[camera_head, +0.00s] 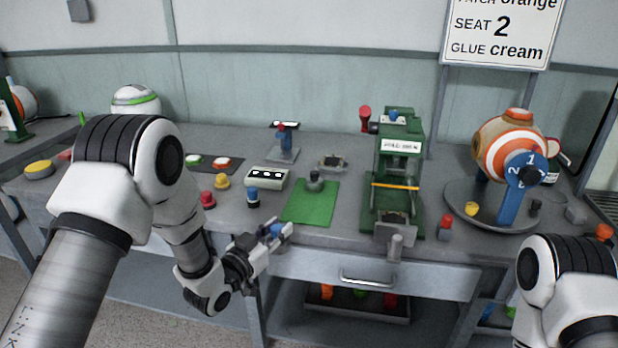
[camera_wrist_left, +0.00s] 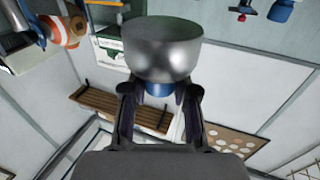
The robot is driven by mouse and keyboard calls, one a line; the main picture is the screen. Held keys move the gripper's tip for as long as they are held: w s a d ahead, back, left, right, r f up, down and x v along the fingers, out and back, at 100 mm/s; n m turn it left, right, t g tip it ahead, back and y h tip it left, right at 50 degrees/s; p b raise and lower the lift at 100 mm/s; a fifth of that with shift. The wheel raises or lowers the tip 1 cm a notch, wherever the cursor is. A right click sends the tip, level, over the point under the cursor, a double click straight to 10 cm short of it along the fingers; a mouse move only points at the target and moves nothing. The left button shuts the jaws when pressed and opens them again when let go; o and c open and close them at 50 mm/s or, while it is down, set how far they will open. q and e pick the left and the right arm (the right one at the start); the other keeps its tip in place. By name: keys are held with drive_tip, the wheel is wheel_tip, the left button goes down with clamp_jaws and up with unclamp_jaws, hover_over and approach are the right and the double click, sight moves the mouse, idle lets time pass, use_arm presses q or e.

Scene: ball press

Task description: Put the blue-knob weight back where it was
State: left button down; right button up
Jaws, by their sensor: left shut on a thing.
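My left gripper (camera_head: 270,240) is in front of the bench's front edge, left of the drawer handle. In the left wrist view its two fingers (camera_wrist_left: 160,100) are shut on the blue knob (camera_wrist_left: 158,90) of a shiny grey metal weight (camera_wrist_left: 162,50). The weight's body is beyond the fingertips. In the head view only bluish parts show at the fingertips, and the weight's body is hard to make out. My right arm shows at the lower right, but its gripper is out of view.
A dark piece with a blue top (camera_head: 253,197), a red piece (camera_head: 208,199) and a yellow one (camera_head: 222,181) stand on the bench. A green mat (camera_head: 306,208) holds a grey piece (camera_head: 315,181). The green press (camera_head: 398,165) stands right of it. A drawer (camera_head: 420,275) lies below.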

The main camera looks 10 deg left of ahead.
use_arm(q)
drive_tip(key=f+p, duration=0.1)
drive_tip(key=s+d+f+p, duration=0.1)
drive_tip(key=f, duration=0.1)
drive_tip(key=s+d+f, duration=0.1)
drive_tip(key=shift+s+f+p, duration=0.1)
drive_tip(key=shift+f+p, duration=0.1)
drive_tip(key=shift+p, duration=0.2)
drive_tip(key=n+t+y+p, duration=0.1)
drive_tip(key=n+y+p, duration=0.2)
drive_tip(key=n+y, duration=0.3)
approach(286, 250)
drive_tip(key=w+a+r+m+y, duration=0.1)
drive_tip(key=a+r, duration=0.1)
drive_tip(key=a, duration=0.2)
drive_tip(key=shift+w+f, duration=0.25)
